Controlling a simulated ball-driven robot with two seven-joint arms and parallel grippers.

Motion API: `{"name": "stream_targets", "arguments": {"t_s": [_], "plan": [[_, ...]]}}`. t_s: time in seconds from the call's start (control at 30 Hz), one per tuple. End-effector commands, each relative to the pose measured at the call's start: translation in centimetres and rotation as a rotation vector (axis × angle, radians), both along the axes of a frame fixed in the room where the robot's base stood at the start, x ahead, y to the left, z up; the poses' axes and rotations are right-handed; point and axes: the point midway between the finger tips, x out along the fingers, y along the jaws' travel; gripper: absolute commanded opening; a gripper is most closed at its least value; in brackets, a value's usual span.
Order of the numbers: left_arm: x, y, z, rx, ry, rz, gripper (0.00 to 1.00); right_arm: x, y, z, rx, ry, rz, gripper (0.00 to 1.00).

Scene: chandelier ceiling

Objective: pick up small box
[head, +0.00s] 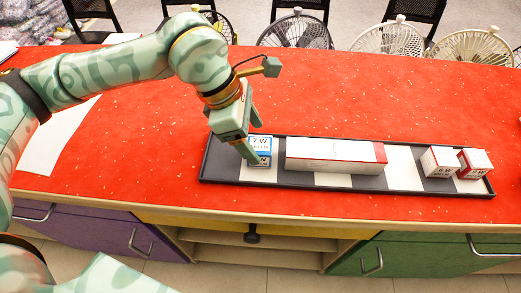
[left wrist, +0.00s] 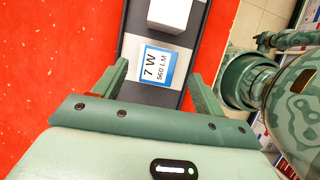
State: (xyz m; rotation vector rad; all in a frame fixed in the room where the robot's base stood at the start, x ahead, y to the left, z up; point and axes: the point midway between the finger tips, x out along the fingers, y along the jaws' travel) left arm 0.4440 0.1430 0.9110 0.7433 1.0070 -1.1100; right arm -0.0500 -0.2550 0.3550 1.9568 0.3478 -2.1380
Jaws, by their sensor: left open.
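A small white and blue box (head: 263,146) marked "7 W" stands at the left end of a dark tray (head: 228,177). In the left wrist view the same box (left wrist: 157,66) shows its label, "7 W 560 LM". My left gripper (head: 253,138) is open over this box, with one finger to each side of it in the wrist view (left wrist: 160,86). The fingers look apart from the box; their exact height over it is hard to tell. Two more small boxes, white and red, stand at the tray's right end: one (head: 439,162) and another (head: 475,163). My right gripper is out of view.
A long white and red box (head: 333,156) lies in the tray, right of the "7 W" box. The red counter (head: 400,100) is clear behind the tray. Several fans (head: 296,32) and chairs stand beyond the counter. Drawers and shelves (head: 260,250) are below its front edge.

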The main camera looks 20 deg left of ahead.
Motion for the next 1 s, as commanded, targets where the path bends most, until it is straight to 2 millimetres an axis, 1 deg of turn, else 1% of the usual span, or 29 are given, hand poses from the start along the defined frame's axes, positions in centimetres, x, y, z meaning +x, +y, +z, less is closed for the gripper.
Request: {"name": "stream_targets", "arguments": {"t_s": [0.03,0.1,0.2,0.27,0.43,0.47,0.5,0.57,0.6,0.63,0.9,1.0], "plan": [[0.3,-0.2,-1.3,0.000,0.007,0.000,0.71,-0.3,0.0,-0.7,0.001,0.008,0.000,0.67],[0.6,-0.5,-2.6,-0.001,0.008,-0.001,0.71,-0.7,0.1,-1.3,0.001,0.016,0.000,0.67],[0.8,-1.1,-3.9,-0.001,0.006,-0.003,0.71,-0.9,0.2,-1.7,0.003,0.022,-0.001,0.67],[0.9,-1.2,-4.1,-0.001,0.004,-0.003,0.71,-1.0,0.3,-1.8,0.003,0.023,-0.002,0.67],[0.9,-1.3,-3.9,0.000,0.001,-0.001,0.71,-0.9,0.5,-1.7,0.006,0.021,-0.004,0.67],[0.9,-1.3,-3.9,0.000,0.001,-0.001,0.68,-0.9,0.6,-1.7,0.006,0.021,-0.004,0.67],[0.8,-1.2,-3.9,0.000,0.001,-0.001,0.57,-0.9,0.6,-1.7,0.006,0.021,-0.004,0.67],[0.8,-1.2,-3.9,0.000,0.001,-0.001,0.40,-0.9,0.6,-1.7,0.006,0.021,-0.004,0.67],[0.8,-1.2,-3.9,0.000,0.001,-0.001,0.29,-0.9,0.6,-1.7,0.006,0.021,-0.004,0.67],[0.8,-1.2,-3.9,0.000,0.001,-0.001,0.23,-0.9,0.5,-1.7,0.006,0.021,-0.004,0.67],[0.8,-1.2,-3.9,0.000,0.001,0.000,0.22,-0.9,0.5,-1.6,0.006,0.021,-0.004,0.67],[0.8,-1.2,-3.5,0.000,0.000,-0.001,0.22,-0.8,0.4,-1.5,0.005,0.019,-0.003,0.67]]}}
